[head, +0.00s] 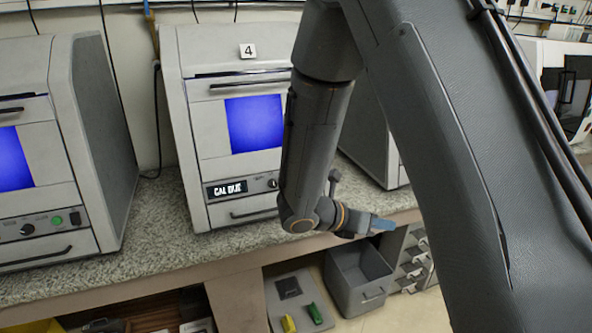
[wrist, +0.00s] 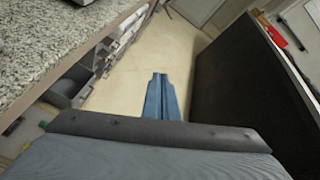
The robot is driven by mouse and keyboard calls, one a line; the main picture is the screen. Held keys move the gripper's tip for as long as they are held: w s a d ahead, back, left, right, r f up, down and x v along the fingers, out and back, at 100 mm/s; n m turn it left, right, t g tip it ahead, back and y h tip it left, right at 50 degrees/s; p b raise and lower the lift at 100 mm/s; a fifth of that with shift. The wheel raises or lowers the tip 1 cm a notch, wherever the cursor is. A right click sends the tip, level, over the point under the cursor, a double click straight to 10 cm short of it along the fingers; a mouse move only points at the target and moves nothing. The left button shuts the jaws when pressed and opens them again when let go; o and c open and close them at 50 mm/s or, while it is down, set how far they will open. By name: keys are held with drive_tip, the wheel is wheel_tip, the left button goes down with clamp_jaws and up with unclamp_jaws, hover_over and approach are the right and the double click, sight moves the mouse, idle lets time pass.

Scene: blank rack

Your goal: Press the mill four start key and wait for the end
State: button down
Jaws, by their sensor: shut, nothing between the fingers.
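Mill four (head: 200,120) is a grey box on the counter with a "4" label (head: 248,51) on top and a blue lit window (head: 255,124). Its small display (head: 227,189) reads "CAL DUE". A dark knob (head: 272,183) sits right of the display. My arm covers the panel right of the knob, so the start key is hidden. My gripper (head: 384,224) is shut and empty, to the right of the mill's front and out past the counter edge. Its blue fingers (wrist: 160,90) are together in the wrist view, pointing over bare floor.
A similar mill (head: 78,130) stands at left with a green button (head: 57,220); another machine is partly hidden behind my arm. Below the speckled counter (head: 160,255) are an open grey bin (head: 358,280) and a tray (head: 293,297) with yellow and green items. A dark panel (wrist: 240,80) stands right in the wrist view.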

drive_tip(key=w+a+r+n+t+y+p, duration=0.1)
drive_tip(key=w+a+n+t+y+p, duration=0.1)
drive_tip(key=w+a+n+t, duration=0.3)
drive_tip(key=w+a+r+n+t+y+p, duration=0.1)
drive_tip(key=w+a+n+t+p, duration=0.1)
drive_tip(key=w+a+n+t, duration=0.4)
drive_tip(key=w+a+n, duration=0.1)
drive_tip(key=a+n, duration=0.3)
drive_tip(key=a, duration=0.2)
drive_tip(key=shift+a+y, duration=0.2)
drive_tip(key=shift+y, duration=0.2)
drive_tip(key=shift+w, duration=0.15)
drive_tip(key=w+a+f+b, duration=0.2)
drive_tip(key=w+b, duration=0.2)
drive_tip(key=w, duration=0.4)
drive_tip(key=shift+a, duration=0.2)
drive_tip(key=shift+w, duration=0.15)
idle(0.7)
drive_tip(key=shift+w+a+b, duration=0.1)
drive_tip(key=shift+w+b, duration=0.2)
drive_tip(key=shift+b, duration=0.05)
